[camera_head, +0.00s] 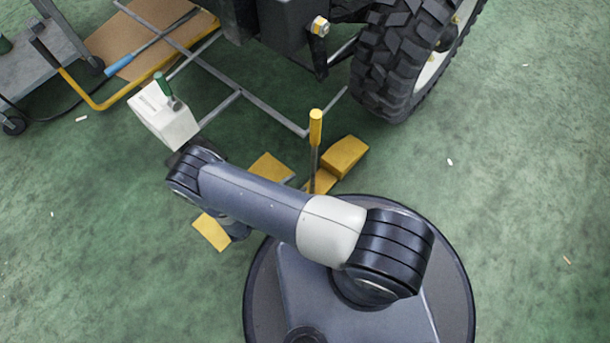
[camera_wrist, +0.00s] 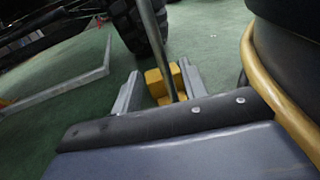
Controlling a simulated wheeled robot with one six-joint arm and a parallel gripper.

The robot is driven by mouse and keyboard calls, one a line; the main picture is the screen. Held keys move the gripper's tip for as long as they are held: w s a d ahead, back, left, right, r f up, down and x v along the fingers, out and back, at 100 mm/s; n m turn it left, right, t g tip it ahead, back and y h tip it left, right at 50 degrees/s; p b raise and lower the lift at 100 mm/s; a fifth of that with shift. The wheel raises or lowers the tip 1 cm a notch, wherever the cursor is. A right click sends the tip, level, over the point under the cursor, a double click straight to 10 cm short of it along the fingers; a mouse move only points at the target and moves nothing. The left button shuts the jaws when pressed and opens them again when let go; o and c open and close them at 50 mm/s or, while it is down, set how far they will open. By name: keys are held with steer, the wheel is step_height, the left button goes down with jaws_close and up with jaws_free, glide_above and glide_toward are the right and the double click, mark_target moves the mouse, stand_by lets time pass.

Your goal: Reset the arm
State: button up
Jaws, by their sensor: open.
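My gripper (camera_wrist: 160,70) is open, its two grey fingers apart in the wrist view. A yellow block (camera_wrist: 156,82) shows in the space between and beyond the fingers. I see nothing clearly gripped. A thin metal rod (camera_wrist: 152,40) crosses in front of the block; whether it touches a finger I cannot tell. In the head view my arm (camera_head: 255,200) stretches left from my round base, bent low at its far end. The gripper is mostly hidden under the arm there.
Yellow blocks (camera_head: 345,157) and an upright yellow-handled rod (camera_head: 315,127) stand beside my arm. A white box with a green handle (camera_head: 165,115) is near its far end. A metal frame (camera_head: 240,93), big tyre (camera_head: 400,60) and cart (camera_head: 40,60) lie beyond. Green floor is clear at right.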

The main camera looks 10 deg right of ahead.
mark_target(313, 172)
steer(key=shift+v, duration=1.55)
steer(key=shift+d, duration=0.1)
steer(key=b+x, duration=0.2)
steer(key=x, duration=0.9)
steer(key=shift+w+d, duration=0.5)
steer(key=shift+d, duration=0.1)
steer(key=shift+a, duration=0.1)
steer(key=shift+v, duration=0.8)
steer(key=p+v, duration=0.2)
steer(key=v, duration=0.9)
steer(key=b+x, duration=0.2)
steer(key=x, duration=1.3)
steer(key=shift+w, duration=0.4)
